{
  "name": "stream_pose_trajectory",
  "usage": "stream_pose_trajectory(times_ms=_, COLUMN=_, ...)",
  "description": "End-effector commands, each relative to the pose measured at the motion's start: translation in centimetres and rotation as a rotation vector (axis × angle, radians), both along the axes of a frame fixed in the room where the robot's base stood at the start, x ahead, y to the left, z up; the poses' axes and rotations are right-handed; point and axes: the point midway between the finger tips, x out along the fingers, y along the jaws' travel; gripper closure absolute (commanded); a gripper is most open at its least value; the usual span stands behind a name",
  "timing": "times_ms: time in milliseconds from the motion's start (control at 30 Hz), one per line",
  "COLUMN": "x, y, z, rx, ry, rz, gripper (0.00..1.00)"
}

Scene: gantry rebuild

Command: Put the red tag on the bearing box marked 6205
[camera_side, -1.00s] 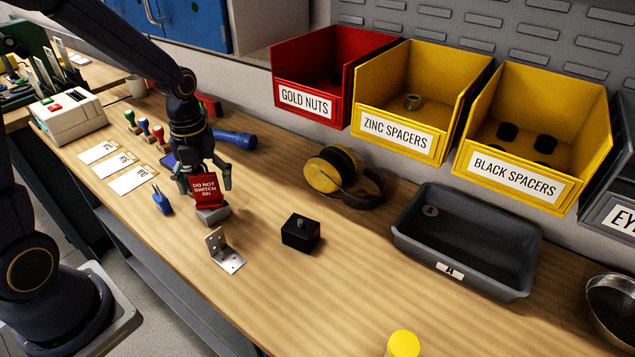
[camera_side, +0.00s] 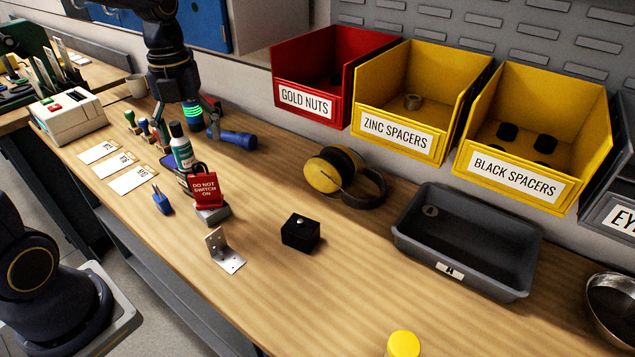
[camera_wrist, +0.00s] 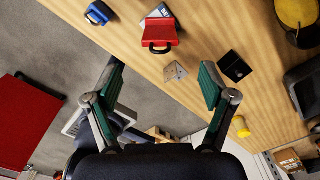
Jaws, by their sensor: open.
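The red tag (camera_side: 204,188), lettered "DO NOT SWITCH ON" and with a black loop on top, stands tilted at a small grey block (camera_side: 212,214) on the bench. Whether it rests on the block or leans against it is unclear. The tag also shows in the wrist view (camera_wrist: 157,32), beyond my fingers. My gripper (camera_side: 188,128) is open and empty, above and behind the tag, apart from it. Its spread fingers show in the wrist view (camera_wrist: 162,75). I cannot read 6205 on anything; a dark item (camera_side: 184,181) behind the tag is partly hidden.
A green-and-white bottle (camera_side: 181,148) stands close behind the tag. A metal bracket (camera_side: 224,252), black block (camera_side: 300,232) and blue clip (camera_side: 162,201) are nearby. Three white cards (camera_side: 115,167) lie left. Ear defenders (camera_side: 335,172) and a grey tray (camera_side: 465,245) are right.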

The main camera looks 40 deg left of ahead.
Motion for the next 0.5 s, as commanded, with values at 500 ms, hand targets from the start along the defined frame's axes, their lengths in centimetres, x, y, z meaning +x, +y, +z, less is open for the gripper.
stream_pose_trajectory(times_ms=500, x=-7.3, y=-4.3, z=4.2, rx=-0.190, ry=-0.295, rz=1.441, gripper=0.17)
